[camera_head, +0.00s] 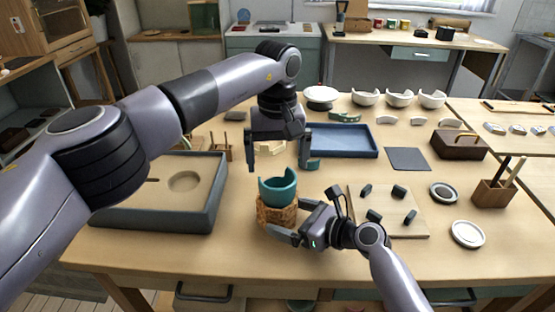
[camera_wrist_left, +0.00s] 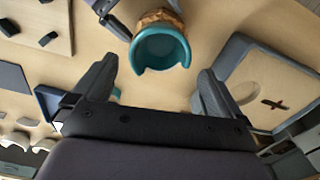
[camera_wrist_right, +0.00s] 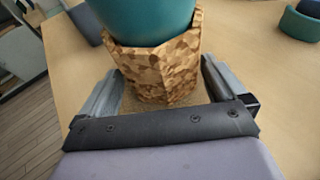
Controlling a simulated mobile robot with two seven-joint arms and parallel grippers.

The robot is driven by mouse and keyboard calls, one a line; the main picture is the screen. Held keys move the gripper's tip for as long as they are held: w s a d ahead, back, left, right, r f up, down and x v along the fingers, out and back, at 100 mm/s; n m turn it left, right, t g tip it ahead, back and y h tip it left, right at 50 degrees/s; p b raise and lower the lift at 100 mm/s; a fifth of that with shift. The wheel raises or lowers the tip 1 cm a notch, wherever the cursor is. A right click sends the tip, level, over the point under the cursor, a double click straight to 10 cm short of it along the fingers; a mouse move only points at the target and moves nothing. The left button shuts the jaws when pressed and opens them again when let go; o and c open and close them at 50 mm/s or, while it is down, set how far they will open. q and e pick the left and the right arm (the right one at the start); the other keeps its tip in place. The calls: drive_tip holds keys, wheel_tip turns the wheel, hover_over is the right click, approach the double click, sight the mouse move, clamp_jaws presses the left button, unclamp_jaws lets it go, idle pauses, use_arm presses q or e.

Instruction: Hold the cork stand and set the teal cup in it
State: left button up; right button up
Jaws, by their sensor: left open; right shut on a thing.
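The teal cup (camera_head: 278,188) sits in the cork stand (camera_head: 276,212) near the front middle of the table. The cup has a broken, notched rim. My right gripper (camera_head: 283,226) is shut on the cork stand, with a finger on either side of it in the right wrist view (camera_wrist_right: 160,85). My left gripper (camera_head: 283,162) is open and empty, above and behind the cup. In the left wrist view the teal cup (camera_wrist_left: 160,47) lies beyond the open fingers, apart from them, with the cork stand (camera_wrist_left: 158,16) mostly hidden under it.
A grey-rimmed tray (camera_head: 212,212) stands at left. A blue tray (camera_head: 342,141) lies behind the grippers. A board (camera_head: 391,228) with several dark teal shards is right of the stand, with a white disc (camera_head: 467,234) beyond. White broken bowls (camera_head: 399,99) stand at the back.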

drive_tip(key=shift+r, duration=0.1)
drive_tip(key=o, duration=0.4)
drive_tip(key=shift+c, duration=0.2)
drive_tip(key=shift+s+d, duration=0.1)
drive_tip(key=shift+d, duration=0.05)
